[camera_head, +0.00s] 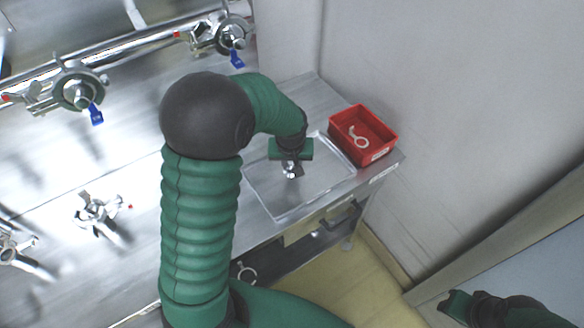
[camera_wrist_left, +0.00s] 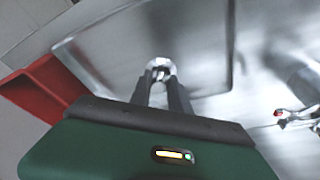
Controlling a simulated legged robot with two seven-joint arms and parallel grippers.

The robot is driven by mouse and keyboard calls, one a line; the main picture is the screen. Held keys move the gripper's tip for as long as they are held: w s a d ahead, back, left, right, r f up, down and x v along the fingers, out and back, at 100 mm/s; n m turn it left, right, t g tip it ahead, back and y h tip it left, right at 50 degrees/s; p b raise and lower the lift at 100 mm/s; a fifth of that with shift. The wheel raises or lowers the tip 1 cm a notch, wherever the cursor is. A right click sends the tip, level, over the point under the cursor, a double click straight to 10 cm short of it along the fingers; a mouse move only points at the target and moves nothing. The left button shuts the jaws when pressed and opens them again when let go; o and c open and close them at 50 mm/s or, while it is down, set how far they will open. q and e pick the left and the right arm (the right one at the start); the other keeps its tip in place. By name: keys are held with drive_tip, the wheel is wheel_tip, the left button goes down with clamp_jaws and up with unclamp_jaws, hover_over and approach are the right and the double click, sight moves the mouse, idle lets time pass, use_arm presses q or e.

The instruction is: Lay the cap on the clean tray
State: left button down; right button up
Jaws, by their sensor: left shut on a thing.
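My left gripper (camera_head: 289,172) is over the clear tray (camera_head: 262,196) on the steel bench. It is shut on the cap, a small shiny metal piece. In the left wrist view the cap (camera_wrist_left: 160,68) shows between the fingertips, with the tray (camera_wrist_left: 100,62) behind it. I cannot tell whether the cap touches the tray. My right gripper (camera_head: 456,302) is at the lower right, far from the tray; I cannot tell whether it is open.
A red bin (camera_head: 374,154) holding a white ring clamp (camera_head: 358,138) stands right beside the tray, near the wall. Metal pipe fittings with blue handles (camera_head: 237,59) run along the back. Another fitting (camera_head: 97,212) stands on the bench at left. A shelf is below the bench.

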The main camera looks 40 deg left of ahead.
sight(290, 166)
use_arm(q)
drive_tip(key=x, duration=0.3)
drive_tip(key=shift+s+f, duration=0.15)
drive_tip(key=shift+s, duration=0.25)
drive_tip(key=shift+w+a+f, duration=0.1)
drive_tip(key=shift+a+f, duration=0.05)
drive_tip(key=shift+f, duration=0.15)
drive_tip(key=shift+d, duration=0.25)
drive_tip(key=c, duration=1.4)
unclamp_jaws()
drive_tip(key=shift+d, duration=0.1)
drive_tip(key=shift+o, duration=0.8)
drive_tip(key=shift+a, duration=0.2)
drive_tip(key=shift+r, duration=0.3)
drive_tip(key=v, duration=1.1)
drive_tip(key=s+d+f+m+h, duration=0.1)
drive_tip(key=s+d+f+m, duration=0.1)
drive_tip(key=s+d, duration=0.3)
drive_tip(key=s+d+f+m, duration=0.3)
drive_tip(key=s+d+m, duration=0.1)
drive_tip(key=s+d, duration=0.2)
drive_tip(key=shift+m+h+p, duration=0.35)
drive_tip(key=shift+m+h, duration=0.05)
